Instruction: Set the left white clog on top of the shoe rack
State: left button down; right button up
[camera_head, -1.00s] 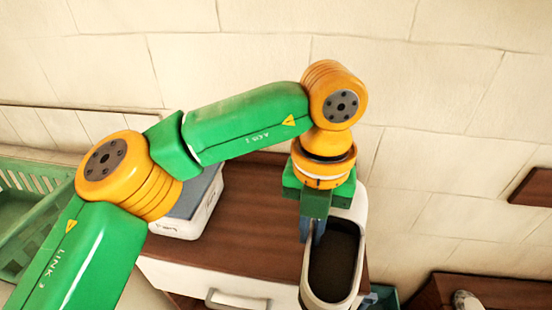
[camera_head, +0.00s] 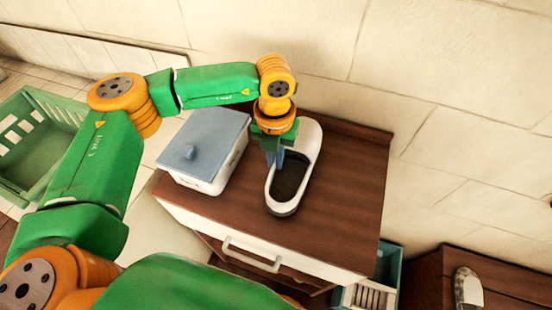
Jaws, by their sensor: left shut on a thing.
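The white clog (camera_head: 312,150) has a dark inside and shows from above in the head view. My left gripper (camera_head: 276,160) is shut on the clog's left rim near its middle. The clog appears over the brown top (camera_head: 345,190) of a cabinet with a white drawer front. I cannot tell whether its sole touches that top. I cannot tell for sure whether this cabinet is the shoe rack; another brown piece (camera_head: 430,280) stands at the lower right. My right gripper is not in view.
A white box with a blue-grey lid (camera_head: 207,140) stands on the brown top, left of the clog. A green basket (camera_head: 45,140) is at the far left. A light shoe-like thing (camera_head: 467,288) is at the lower right. The top right of the clog is clear.

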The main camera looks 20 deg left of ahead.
pick_arm(q)
jog(key=f, duration=0.2)
jog(key=shift+s+f, duration=0.2)
jog(key=shift+f, duration=0.2)
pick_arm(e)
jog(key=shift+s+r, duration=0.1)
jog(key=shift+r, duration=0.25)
pick_arm(q)
jog(key=shift+w, duration=0.1)
jog(key=shift+f, duration=0.25)
jog(key=c, duration=1)
grip_release()
jog(key=shift+r, duration=0.1)
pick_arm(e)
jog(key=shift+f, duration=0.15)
pick_arm(q)
jog(key=shift+r, duration=0.1)
